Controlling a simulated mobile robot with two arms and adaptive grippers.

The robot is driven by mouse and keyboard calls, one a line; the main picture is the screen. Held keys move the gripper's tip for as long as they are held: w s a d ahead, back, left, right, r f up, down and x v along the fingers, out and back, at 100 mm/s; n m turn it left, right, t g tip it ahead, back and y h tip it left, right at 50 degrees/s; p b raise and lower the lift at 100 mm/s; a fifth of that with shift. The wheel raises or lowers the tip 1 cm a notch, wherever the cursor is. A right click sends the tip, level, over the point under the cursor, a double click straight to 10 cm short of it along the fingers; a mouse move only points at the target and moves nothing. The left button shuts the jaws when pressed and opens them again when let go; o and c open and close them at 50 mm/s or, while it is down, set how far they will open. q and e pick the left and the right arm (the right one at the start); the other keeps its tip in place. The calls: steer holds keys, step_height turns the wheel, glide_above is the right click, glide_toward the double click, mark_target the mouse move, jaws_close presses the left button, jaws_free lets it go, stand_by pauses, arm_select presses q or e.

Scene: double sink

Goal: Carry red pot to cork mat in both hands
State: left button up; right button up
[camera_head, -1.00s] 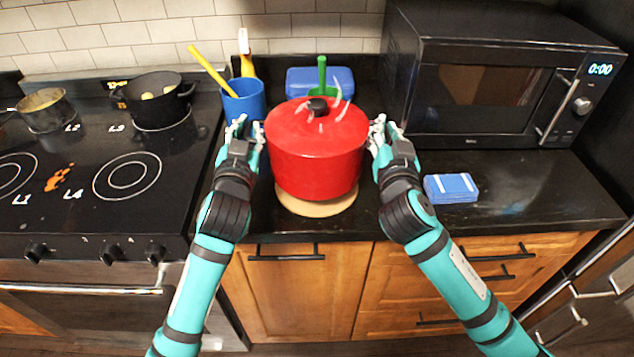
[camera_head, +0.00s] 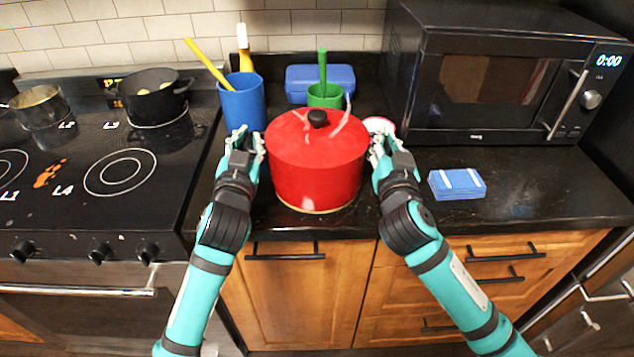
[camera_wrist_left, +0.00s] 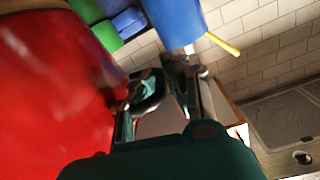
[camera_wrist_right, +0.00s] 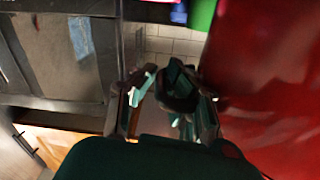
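The red pot (camera_head: 317,165) with its lid and black knob stands upright at the middle of the counter. Only a thin tan rim of the cork mat (camera_head: 318,212) shows under its front edge; whether they fully touch is hard to see. My left gripper (camera_head: 244,138) is at the pot's left side and my right gripper (camera_head: 381,142) at its right side. Both appear shut on its side handles, which are mostly hidden by the fingers. The pot's red wall fills the left of the left wrist view (camera_wrist_left: 50,95) and the right of the right wrist view (camera_wrist_right: 275,80).
A blue cup (camera_head: 241,103) with a yellow utensil, a green cup (camera_head: 324,96) and a blue box (camera_head: 300,82) stand behind. A microwave (camera_head: 490,85) and a blue sponge-like block (camera_head: 457,184) are at right. The stove with a black pot (camera_head: 155,103) is at left.

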arm_select(q)
steer(key=o, duration=0.5)
steer(key=shift+s+r, duration=0.1)
steer(key=shift+r, duration=0.1)
steer(key=shift+c, duration=0.2)
arm_select(e)
steer(key=o, duration=0.5)
steer(key=shift+s+d+r, duration=0.1)
steer(key=shift+s, duration=0.05)
steer(key=shift+c, duration=0.2)
arm_select(q)
steer(key=o, duration=0.7)
steer(key=shift+a, duration=0.1)
arm_select(e)
steer(key=shift+a, duration=0.25)
arm_select(q)
steer(key=shift+s, duration=0.15)
